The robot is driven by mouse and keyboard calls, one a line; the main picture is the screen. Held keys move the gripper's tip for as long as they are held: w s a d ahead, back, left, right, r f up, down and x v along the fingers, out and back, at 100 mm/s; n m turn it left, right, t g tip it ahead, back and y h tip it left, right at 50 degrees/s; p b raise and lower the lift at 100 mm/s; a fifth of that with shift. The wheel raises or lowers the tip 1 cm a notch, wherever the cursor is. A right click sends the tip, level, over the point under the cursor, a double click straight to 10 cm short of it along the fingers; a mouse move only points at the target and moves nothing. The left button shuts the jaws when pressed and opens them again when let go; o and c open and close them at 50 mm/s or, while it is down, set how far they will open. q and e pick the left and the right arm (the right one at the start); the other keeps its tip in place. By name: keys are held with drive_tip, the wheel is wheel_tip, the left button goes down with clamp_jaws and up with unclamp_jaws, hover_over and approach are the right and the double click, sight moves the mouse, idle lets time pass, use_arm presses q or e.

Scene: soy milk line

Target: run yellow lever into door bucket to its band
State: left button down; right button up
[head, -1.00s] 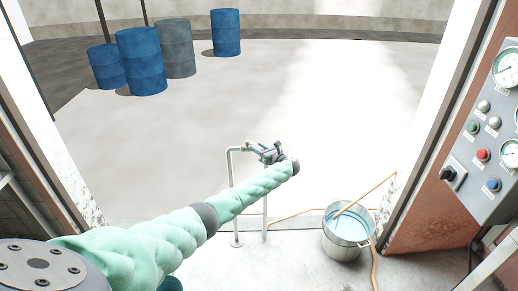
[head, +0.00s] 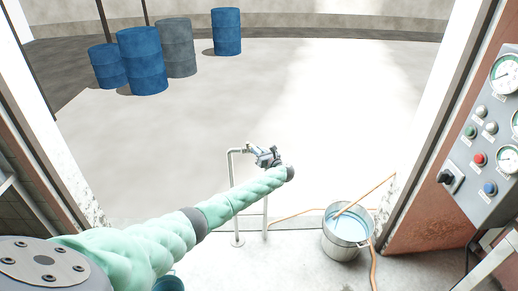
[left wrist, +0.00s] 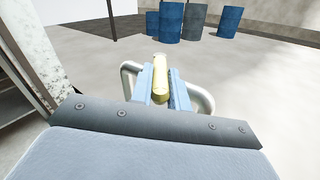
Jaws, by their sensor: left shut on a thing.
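My left gripper (head: 266,157) is at the top of the white pipe stand in the doorway. The left wrist view shows its two blue fingers (left wrist: 160,88) shut on the yellow lever (left wrist: 160,77), which sticks up between them. In the head view the gripper and wrist hide the lever. A metal bucket (head: 344,247) stands on the floor to the right of the stand, with pale blue liquid and a wooden stick in it. Any band inside it cannot be made out. My right gripper is out of view.
The pipe stand (head: 231,190) has thin upright legs. An orange hose (head: 374,268) runs along the floor by the bucket. A control panel (head: 488,140) is on the right. Part of a blue-green round container (head: 170,285) shows below my arm. Several drums (head: 140,62) stand far off on open floor.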

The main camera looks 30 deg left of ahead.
use_arm(q)
drive_tip(key=shift+s+a+m+t+h+p, duration=0.35)
drive_tip(key=shift+s+a+m+t+h, duration=0.25)
drive_tip(key=shift+m+t+h, duration=0.7)
drive_tip(key=shift+s+a+m+t+h+p, duration=0.35)
drive_tip(key=shift+s+a+m+t+h, duration=0.25)
drive_tip(key=shift+m+t+h, duration=0.7)
drive_tip(key=shift+s+a+m+t+h+p, duration=0.4)
drive_tip(key=shift+s+m+t+h, duration=0.45)
drive_tip(key=shift+t, duration=0.75)
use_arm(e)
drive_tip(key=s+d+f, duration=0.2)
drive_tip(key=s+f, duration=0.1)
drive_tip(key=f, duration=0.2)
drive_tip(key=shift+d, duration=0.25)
use_arm(q)
drive_tip(key=shift+w+a+r+h, duration=0.1)
drive_tip(key=shift+w+h, duration=0.05)
drive_tip(key=shift+h, duration=0.1)
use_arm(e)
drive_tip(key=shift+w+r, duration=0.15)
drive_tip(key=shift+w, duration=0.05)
use_arm(q)
drive_tip(key=c, duration=1.3)
unclamp_jaws()
drive_tip(key=shift+c, duration=0.2)
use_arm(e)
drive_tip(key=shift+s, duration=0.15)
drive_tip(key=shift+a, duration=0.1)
